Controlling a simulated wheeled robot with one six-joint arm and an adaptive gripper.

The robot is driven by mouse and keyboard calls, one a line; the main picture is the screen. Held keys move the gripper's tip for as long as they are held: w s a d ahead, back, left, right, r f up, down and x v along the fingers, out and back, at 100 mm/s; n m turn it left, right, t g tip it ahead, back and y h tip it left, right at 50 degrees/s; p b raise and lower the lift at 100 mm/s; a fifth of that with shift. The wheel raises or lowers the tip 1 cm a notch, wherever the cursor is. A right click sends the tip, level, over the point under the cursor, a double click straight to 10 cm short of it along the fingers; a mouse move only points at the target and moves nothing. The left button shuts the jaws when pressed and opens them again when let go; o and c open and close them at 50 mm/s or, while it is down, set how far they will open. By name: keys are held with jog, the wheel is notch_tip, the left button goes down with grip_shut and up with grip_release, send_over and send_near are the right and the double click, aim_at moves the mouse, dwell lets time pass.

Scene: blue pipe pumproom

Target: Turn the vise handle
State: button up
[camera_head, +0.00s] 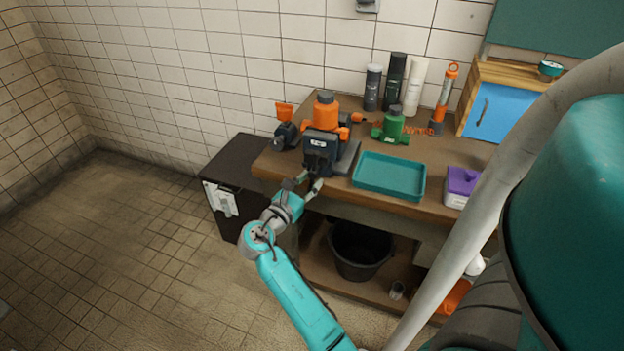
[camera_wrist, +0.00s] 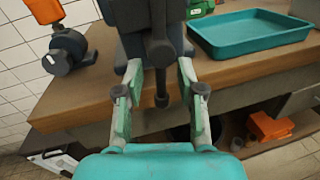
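The dark vise (camera_head: 318,150) stands at the front left edge of the wooden workbench, with an orange object (camera_head: 326,112) on top. In the wrist view the vise body (camera_wrist: 150,25) fills the top middle. The vise handle (camera_wrist: 161,85) is a thin dark bar, hanging roughly upright, with a knob at its lower end. My gripper (camera_head: 303,184) is at the front of the vise. In the wrist view my gripper (camera_wrist: 160,78) is open, with one finger on each side of the handle and a clear gap to both. In the head view the handle is too small to make out.
The workbench (camera_head: 440,207) also holds a teal tray (camera_head: 390,176), a green-and-dark device (camera_head: 392,125) and a purple-topped box (camera_head: 461,183). A black bucket (camera_head: 360,250) sits on the lower shelf. A dark cabinet (camera_head: 235,160) stands left of the bench. The tiled floor at left is free.

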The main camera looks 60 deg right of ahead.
jog(key=shift+s+d, duration=0.1)
jog(key=shift+d, duration=0.7)
grip_shut()
jog(key=m, duration=0.3)
jog(key=w+m, duration=0.1)
jog(key=m, duration=0.1)
jog(key=shift+r+y, duration=0.3)
jog(key=shift+y, duration=0.1)
grip_release()
jog(key=shift+a, duration=0.1)
